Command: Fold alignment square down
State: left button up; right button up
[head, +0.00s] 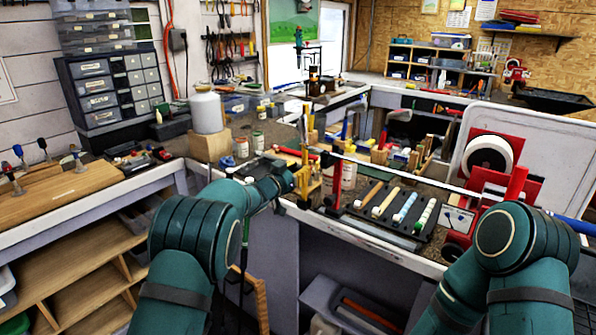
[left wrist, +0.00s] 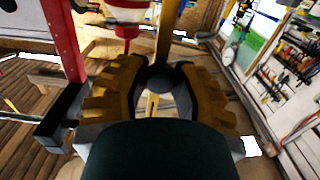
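My left gripper (head: 304,180) is at the bench edge, just left of an upright red post (head: 336,186). In the left wrist view its two ridged yellow-brown fingers (left wrist: 162,80) stand apart, so it is open. A yellow bar (left wrist: 165,35) with a dark rounded end lies in line with the gap between them; I cannot tell if they touch it. The red post (left wrist: 64,42) with a black block shows beside the fingers. I cannot tell for certain which piece is the alignment square; the yellow bar may be part of it. My right gripper is outside the views.
A long pale shaft (head: 400,169) runs across the bench to the right. Below it, a dark tray (head: 374,222) holds several golf grips. A red stand with a white paper roll (head: 487,157) is at right. A white canister (head: 206,110) stands on a wooden block at left.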

pick_arm(q)
grip_shut()
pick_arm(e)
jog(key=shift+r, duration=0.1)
pick_arm(q)
jog(key=shift+w+a+r+p, duration=0.1)
jog(key=shift+a+p, duration=0.1)
jog(key=shift+p, duration=0.2)
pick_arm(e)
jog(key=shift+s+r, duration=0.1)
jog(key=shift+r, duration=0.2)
